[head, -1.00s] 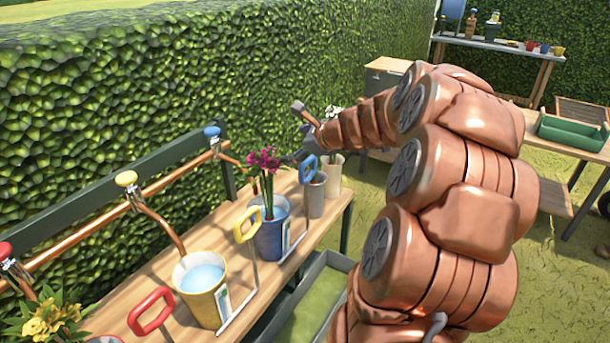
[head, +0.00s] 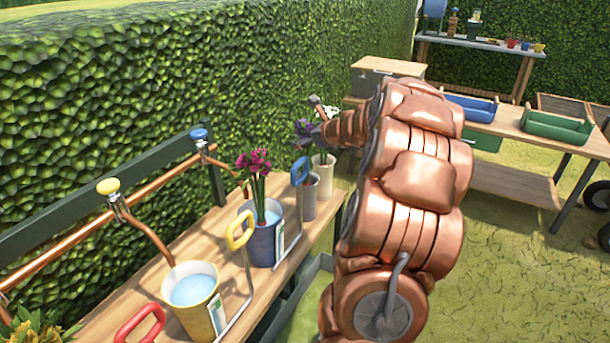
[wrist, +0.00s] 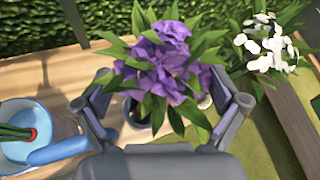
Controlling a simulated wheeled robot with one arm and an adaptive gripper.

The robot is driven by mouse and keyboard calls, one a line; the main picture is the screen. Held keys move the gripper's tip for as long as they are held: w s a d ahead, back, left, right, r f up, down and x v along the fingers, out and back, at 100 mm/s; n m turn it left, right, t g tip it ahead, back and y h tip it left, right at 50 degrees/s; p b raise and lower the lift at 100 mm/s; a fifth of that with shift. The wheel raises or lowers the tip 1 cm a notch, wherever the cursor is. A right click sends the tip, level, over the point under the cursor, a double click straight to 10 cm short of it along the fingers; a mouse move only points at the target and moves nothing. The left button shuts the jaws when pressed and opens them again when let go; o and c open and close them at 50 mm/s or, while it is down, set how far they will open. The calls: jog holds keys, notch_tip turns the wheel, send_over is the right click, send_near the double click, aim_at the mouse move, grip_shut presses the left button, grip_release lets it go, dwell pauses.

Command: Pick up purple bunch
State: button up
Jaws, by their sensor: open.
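The purple bunch (wrist: 170,65), with broad green leaves, fills the middle of the wrist view. In the head view only a bit of its purple (head: 303,127) shows beside my gripper (head: 314,120). It appears to stand in a grey cup (head: 310,196) on the bench. In the wrist view my gripper (wrist: 160,88) is open, with one finger on each side of the bunch and its leaves. Its stems are mostly hidden under the blooms and leaves, and I cannot tell whether the fingers touch it.
White flowers (wrist: 265,42) in a pale cup (head: 323,170) stand just right. A magenta bunch (head: 255,163) stands in a blue bucket (head: 265,242) on the left, beside a blue handle (head: 300,170). A yellow bucket (head: 197,310) is nearer. A hedge (head: 200,70) rises behind the bench.

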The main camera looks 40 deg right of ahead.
jog(key=shift+x, duration=0.8)
grip_shut()
dwell(0.4)
